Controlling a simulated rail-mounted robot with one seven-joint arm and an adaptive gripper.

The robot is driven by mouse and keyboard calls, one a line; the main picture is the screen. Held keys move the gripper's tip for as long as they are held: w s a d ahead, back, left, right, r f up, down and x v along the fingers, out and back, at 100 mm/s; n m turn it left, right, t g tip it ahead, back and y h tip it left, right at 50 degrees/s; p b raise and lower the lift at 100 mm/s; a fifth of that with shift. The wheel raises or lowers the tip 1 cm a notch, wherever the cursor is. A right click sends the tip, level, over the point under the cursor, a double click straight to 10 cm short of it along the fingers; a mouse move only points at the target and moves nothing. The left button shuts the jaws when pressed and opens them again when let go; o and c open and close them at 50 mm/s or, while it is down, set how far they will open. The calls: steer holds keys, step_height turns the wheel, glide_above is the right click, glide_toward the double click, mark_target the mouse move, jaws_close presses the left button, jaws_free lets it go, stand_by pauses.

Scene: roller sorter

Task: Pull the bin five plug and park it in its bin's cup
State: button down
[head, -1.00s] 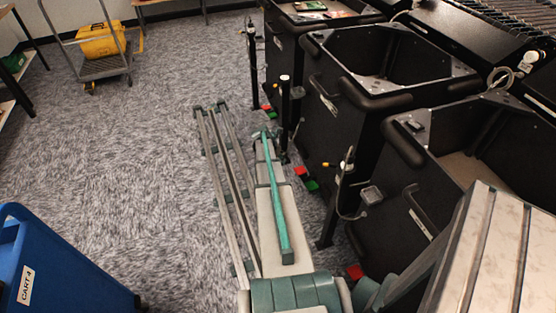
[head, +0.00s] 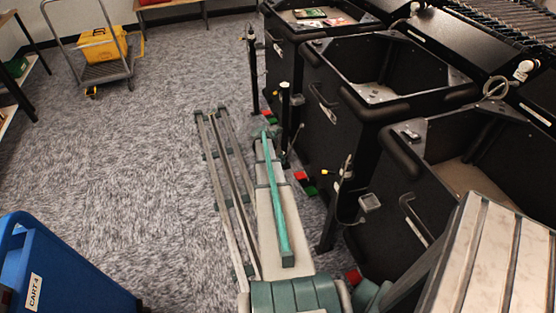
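Three black bins stand in a row on the right: a near one (head: 397,160), a middle one (head: 318,92) and a far one (head: 277,58). I cannot read which is bin five. A white plug-like fitting (head: 523,70) with a looped pale cable (head: 496,86) sits at the sorter edge behind the near bins. A slim black post with a yellow-tipped fitting (head: 337,173) and a small grey box (head: 370,202) stands at the near bin's front corner. I cannot tell which part is the cup. My gripper is not in view.
A blue cart marked CART 4 (head: 60,265) stands at lower left. A trolley with a yellow tub (head: 99,43) is at upper left. Red and green floor pedals (head: 304,182) lie by the bins. Grey carpet (head: 130,160) is clear between the cart and my rail.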

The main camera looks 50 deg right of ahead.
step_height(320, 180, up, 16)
steer(key=p, duration=1)
stand_by(1.9)
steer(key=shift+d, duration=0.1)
stand_by(0.3)
